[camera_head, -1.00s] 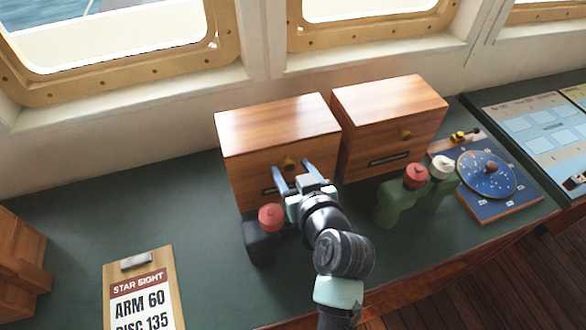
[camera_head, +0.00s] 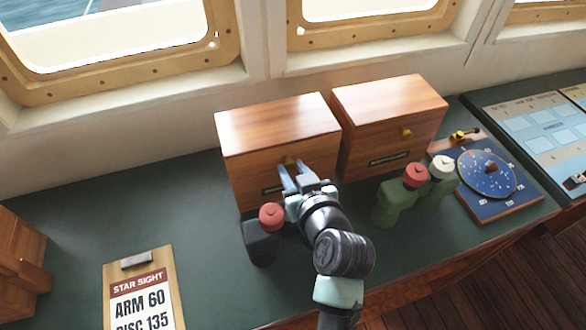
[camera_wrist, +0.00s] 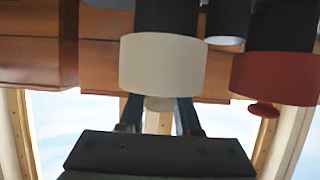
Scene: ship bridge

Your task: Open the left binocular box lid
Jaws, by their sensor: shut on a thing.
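The left binocular box (camera_head: 245,150) is a wooden box on the dark green counter, and its lid looks closed. A small brass knob (camera_head: 289,160) is on its front, above a dark label slot. My gripper (camera_head: 290,166) is shut on this knob, its two fingers on either side. Black binoculars (camera_head: 262,243) with a red cap (camera_head: 271,216) stand in front of the box, close by my gripper; the cream cap (camera_wrist: 163,65) shows in the wrist view.
A second wooden box (camera_head: 390,105) stands close on the right, with green binoculars (camera_head: 390,203) before it. A blue star disc (camera_head: 487,172) lies further right. A clipboard (camera_head: 142,290) lies front left.

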